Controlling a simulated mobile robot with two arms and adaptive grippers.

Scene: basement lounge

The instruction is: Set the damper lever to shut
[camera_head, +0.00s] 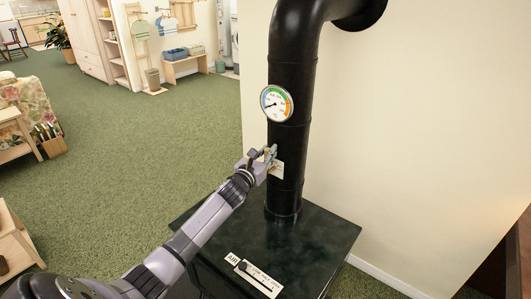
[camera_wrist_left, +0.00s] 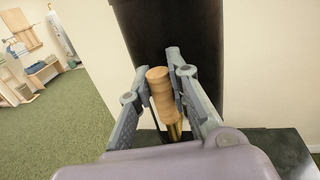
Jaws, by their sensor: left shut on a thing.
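The damper lever (camera_wrist_left: 160,88) shows in the left wrist view as a wooden handle on a brass-coloured stem. It sits between the two fingers of my left gripper (camera_wrist_left: 172,85), which are shut on it. In the head view my left gripper (camera_head: 264,157) is at the front of the black stove pipe (camera_head: 290,160), below the round gauge (camera_head: 276,103). A pale label plate (camera_head: 277,169) on the pipe is partly hidden behind the gripper. I cannot read the plate or tell the lever's setting. My right gripper is not in view.
The dark stove top (camera_head: 325,238) lies under the pipe. A small air slider plate (camera_head: 254,275) sits at its front. A pale wall is behind and to the right. Green carpet (camera_head: 130,150) is open to the left, with a floral armchair (camera_head: 28,105) at the far left.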

